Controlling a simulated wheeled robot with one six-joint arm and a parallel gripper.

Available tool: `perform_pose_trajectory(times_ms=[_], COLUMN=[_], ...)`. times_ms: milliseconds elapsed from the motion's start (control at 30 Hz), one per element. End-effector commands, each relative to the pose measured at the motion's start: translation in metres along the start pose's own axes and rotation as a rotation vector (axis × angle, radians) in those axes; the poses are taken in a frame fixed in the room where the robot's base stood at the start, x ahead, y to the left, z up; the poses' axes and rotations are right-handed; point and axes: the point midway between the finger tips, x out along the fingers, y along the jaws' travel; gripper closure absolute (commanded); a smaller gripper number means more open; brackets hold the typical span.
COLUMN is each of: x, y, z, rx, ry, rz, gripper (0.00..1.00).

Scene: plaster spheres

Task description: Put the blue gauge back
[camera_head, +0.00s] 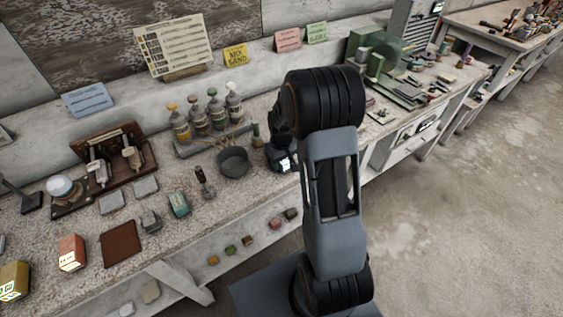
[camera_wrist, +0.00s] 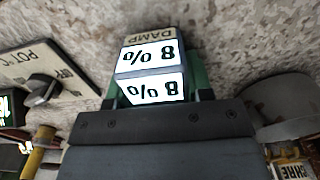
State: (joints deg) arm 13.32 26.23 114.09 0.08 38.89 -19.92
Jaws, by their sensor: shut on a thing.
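My gripper (camera_head: 283,157) is beyond my dark arm link, over the bench near the grey bowl. In the wrist view my gripper (camera_wrist: 155,90) is shut on the gauge (camera_wrist: 150,58), a boxy thing with pale lit faces and blue-grey edges. Two faces read "8 %", upside down in this view, and a strip behind them reads "DAMP". Green parts flank it on both sides. In the head view only a small bright face of the gauge (camera_head: 284,165) shows. Its underside is hidden, so I cannot tell whether it touches the bench.
The bowl (camera_head: 233,161) stands just left of my gripper. A teal block (camera_head: 179,204) lies farther left on the bench (camera_head: 225,203). Bottles (camera_head: 215,110) stand behind. The wrist view shows a plate with a knob (camera_wrist: 42,88) at left and the bowl (camera_wrist: 285,95) at right.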

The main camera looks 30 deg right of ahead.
Motion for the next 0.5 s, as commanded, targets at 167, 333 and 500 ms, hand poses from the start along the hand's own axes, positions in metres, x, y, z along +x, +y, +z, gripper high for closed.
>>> perform_pose_trajectory(times_ms=[167, 333, 500], x=[0.0124, 0.0130, 0.0134], y=[-0.0022, -0.0039, -0.0057], z=[0.0062, 0.0056, 0.0049], rx=[-0.001, -0.002, -0.003], ry=[-0.019, -0.019, -0.018], rz=[-0.006, -0.007, -0.008], gripper=[0.41, 0.28, 0.28])
